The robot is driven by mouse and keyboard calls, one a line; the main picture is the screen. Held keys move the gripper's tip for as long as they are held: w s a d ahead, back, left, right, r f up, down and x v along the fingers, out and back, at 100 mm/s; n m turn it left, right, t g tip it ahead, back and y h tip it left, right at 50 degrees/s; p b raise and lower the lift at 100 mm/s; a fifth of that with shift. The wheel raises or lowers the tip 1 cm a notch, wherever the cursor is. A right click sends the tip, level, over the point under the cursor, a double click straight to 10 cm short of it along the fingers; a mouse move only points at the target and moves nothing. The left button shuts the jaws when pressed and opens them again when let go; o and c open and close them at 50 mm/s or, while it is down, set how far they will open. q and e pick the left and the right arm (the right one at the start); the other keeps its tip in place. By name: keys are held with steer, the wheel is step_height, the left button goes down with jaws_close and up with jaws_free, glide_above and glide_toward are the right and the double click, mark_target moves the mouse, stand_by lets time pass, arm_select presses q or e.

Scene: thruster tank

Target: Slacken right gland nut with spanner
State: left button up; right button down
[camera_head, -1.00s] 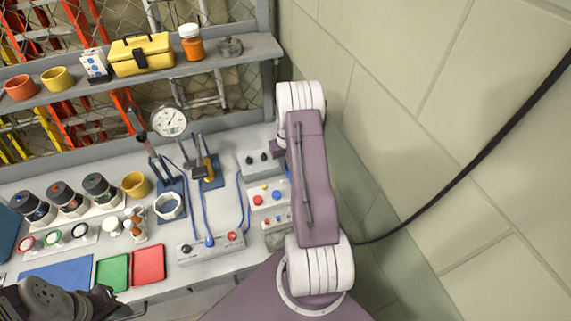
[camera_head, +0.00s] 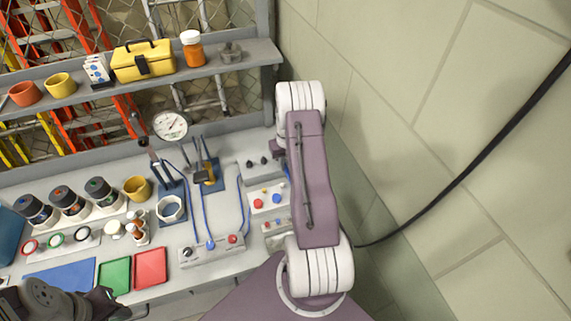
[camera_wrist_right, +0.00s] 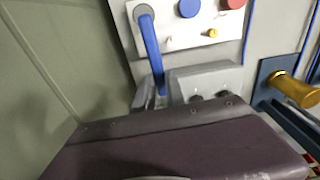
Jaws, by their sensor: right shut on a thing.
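My right gripper (camera_wrist_right: 155,92) is shut on the blue bar (camera_wrist_right: 151,48), which runs from a grey round boss on a white panel (camera_wrist_right: 185,35). In the head view my right forearm hides most of that gripper and the bar. A brass fitting (camera_wrist_right: 293,88) on a blue mount (camera_wrist_right: 268,72) lies to the right in the wrist view; it also shows in the head view (camera_head: 209,176). I cannot pick out the spanner or the gland nut for certain. My left gripper (camera_head: 118,306) is at the bottom left, dark, its fingers unclear.
A dial gauge (camera_head: 170,126) stands behind an octagonal ring (camera_head: 171,209). A grey control box (camera_head: 212,251) with blue cables sits at the bench front. Dark jars, a yellow cup (camera_head: 137,188) and green and red pads (camera_head: 151,268) fill the left. A wall is close on the right.

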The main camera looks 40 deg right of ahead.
steer(key=shift+r, duration=0.1)
steer(key=shift+s+a+r+p, duration=0.15)
steer(key=shift+s+r+p, duration=0.15)
steer(key=shift+s+p, duration=0.1)
steer(key=shift+s+a+r+p, duration=0.35)
steer(key=shift+s+r+p, duration=0.2)
steer(key=shift+s, duration=0.3)
steer(key=shift+s+a+r+p, duration=0.4)
steer(key=shift+s+r, duration=0.2)
steer(key=shift+s, duration=0.25)
